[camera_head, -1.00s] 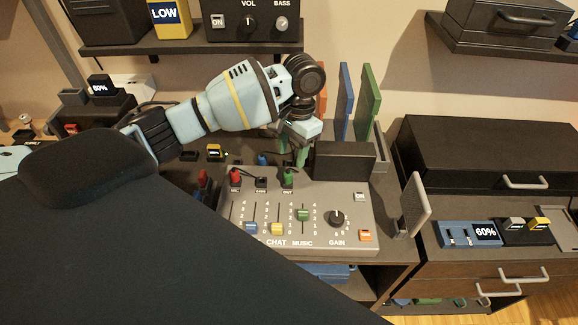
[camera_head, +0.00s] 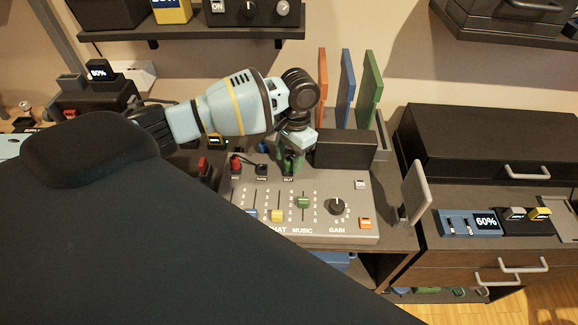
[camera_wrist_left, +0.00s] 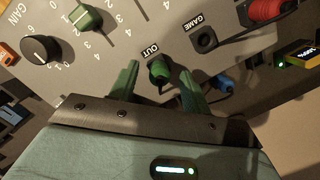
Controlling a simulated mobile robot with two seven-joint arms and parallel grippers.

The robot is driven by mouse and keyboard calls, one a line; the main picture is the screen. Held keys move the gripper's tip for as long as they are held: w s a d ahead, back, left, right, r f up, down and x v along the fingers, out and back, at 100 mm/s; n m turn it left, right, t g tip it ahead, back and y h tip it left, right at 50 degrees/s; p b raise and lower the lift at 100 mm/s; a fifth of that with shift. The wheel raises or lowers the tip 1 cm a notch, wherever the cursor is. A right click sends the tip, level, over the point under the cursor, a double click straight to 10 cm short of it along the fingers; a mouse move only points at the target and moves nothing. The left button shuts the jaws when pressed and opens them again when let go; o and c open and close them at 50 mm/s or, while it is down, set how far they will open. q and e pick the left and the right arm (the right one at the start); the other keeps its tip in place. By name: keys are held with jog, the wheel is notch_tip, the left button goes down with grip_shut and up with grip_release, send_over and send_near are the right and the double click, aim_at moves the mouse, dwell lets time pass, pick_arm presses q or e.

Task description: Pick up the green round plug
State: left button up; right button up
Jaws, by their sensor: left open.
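The green round plug (camera_wrist_left: 159,70) sits in the OUT socket at the back of the grey mixer (camera_wrist_left: 190,20), as the left wrist view shows. My left gripper (camera_wrist_left: 157,85) is open, its two green fingers standing on either side of the plug, which looks free between them. In the head view my left gripper (camera_head: 291,160) is above the mixer's back edge and mostly hides the plug. My right gripper is not in view.
A red plug (camera_head: 236,163) stands in the socket row to the left, and a blue plug (camera_wrist_left: 224,84) lies behind the mixer. A dark box (camera_head: 346,149) stands close right of my gripper. Upright orange, blue and green panels (camera_head: 369,87) stand behind.

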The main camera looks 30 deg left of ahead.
pick_arm(q)
jog(key=shift+s+f, duration=0.1)
jog(key=shift+f, duration=0.5)
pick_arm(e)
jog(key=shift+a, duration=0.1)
pick_arm(q)
grip_shut()
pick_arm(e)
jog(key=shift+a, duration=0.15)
pick_arm(q)
jog(key=shift+r, duration=0.1)
jog(key=shift+r, duration=0.4)
jog(key=r, duration=0.2)
jog(key=shift+s+d+r, duration=0.1)
jog(key=shift+d+r, duration=0.2)
jog(key=shift+r, duration=0.1)
jog(key=s+d, duration=0.3)
jog(key=d, duration=0.4)
jog(key=s+d+r+p, duration=0.1)
jog(key=s+d, duration=0.2)
jog(key=d, duration=0.4)
jog(key=shift+s+r, duration=0.15)
jog(key=shift+s, duration=0.1)
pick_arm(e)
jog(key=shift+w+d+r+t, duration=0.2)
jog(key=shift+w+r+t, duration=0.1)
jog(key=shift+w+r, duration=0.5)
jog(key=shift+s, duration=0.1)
